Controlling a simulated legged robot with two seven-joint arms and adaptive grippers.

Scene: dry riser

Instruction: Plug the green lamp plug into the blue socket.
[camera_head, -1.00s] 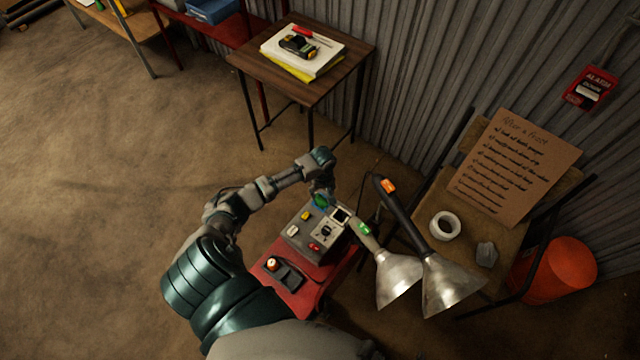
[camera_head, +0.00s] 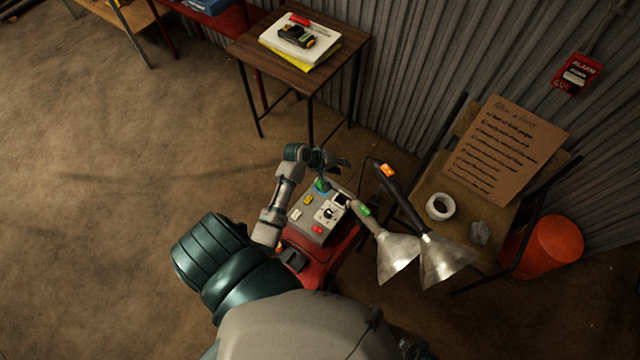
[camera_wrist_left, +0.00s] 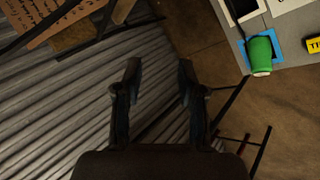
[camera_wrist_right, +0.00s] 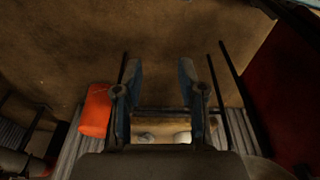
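The green plug (camera_wrist_left: 260,54) stands on the blue-framed socket (camera_wrist_left: 279,45) at the edge of the grey panel box in the left wrist view; how deep it sits I cannot tell. In the head view the green plug (camera_head: 321,185) shows at the box's far left corner. My left gripper (camera_head: 340,163) is beyond that corner, apart from the plug. In the left wrist view its fingers (camera_wrist_left: 160,70) are spread and empty. My right gripper (camera_wrist_right: 160,68) is open and empty in its wrist view, and it is not visible in the head view.
The grey box (camera_head: 312,222) stands on a red stand (camera_head: 325,262). Two metal lamps, one green-tagged (camera_head: 395,255) and one orange-tagged (camera_head: 446,262), lie beside it. A chair holds a cardboard note (camera_head: 512,150) and a white ring (camera_head: 440,206). An orange bucket (camera_head: 553,248) and corrugated wall are near.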

